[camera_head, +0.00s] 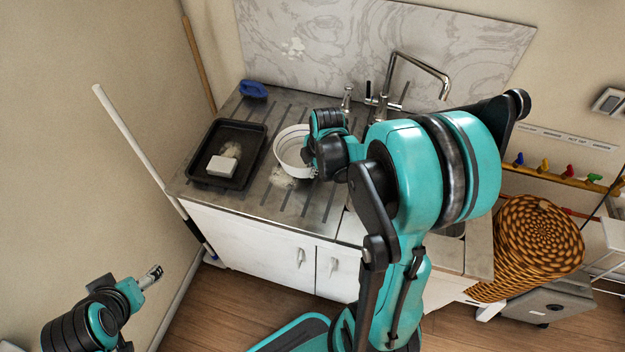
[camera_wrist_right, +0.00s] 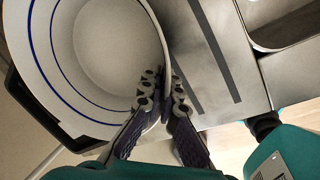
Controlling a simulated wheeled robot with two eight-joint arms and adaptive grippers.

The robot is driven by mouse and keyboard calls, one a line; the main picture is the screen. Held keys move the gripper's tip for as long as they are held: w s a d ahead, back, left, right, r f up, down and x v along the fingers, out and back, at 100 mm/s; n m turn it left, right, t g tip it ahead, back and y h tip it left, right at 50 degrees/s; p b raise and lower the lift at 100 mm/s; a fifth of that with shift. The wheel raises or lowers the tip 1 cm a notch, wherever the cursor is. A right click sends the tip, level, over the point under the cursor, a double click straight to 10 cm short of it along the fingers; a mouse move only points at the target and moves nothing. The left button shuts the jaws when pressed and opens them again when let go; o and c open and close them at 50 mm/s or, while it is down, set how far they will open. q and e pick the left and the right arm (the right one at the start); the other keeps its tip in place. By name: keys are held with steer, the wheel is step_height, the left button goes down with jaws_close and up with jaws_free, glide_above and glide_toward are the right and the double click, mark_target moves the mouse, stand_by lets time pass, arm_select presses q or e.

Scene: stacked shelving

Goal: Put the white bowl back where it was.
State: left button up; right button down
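The white bowl (camera_head: 288,148) is over the metal drainboard of the sink counter, right of a black tray. I cannot tell whether it touches the board. In the right wrist view the bowl (camera_wrist_right: 105,45) is large, with blue rings on its inside. My right gripper (camera_wrist_right: 165,85) has one finger inside and one outside the bowl's rim, closed on it. In the head view my right wrist hides most of this gripper. My left gripper (camera_head: 154,273) is at the lower left, away from the counter and empty; its finger opening is too small to tell.
The black tray (camera_head: 250,178) holds a white block (camera_head: 221,166). A blue brush-like object (camera_head: 253,89) lies behind it. A tall faucet (camera_head: 425,65) stands at the back. A white pole (camera_head: 130,135) leans at the left. A woven basket (camera_head: 540,235) is at the right.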

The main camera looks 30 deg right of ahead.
steer(key=x, duration=0.1)
steer(key=b+x, duration=0.1)
steer(key=x, duration=0.2)
steer(key=shift+s+a+f+b, duration=0.1)
steer(key=shift+s+f+b, duration=0.1)
steer(key=shift+s+b, duration=0.2)
steer(key=shift+r, duration=0.1)
steer(key=shift+s, duration=0.1)
steer(key=c, duration=2.2)
jaws_free()
steer(key=shift+f, duration=0.2)
steer(key=o, duration=0.5)
steer(key=shift+r, duration=0.15)
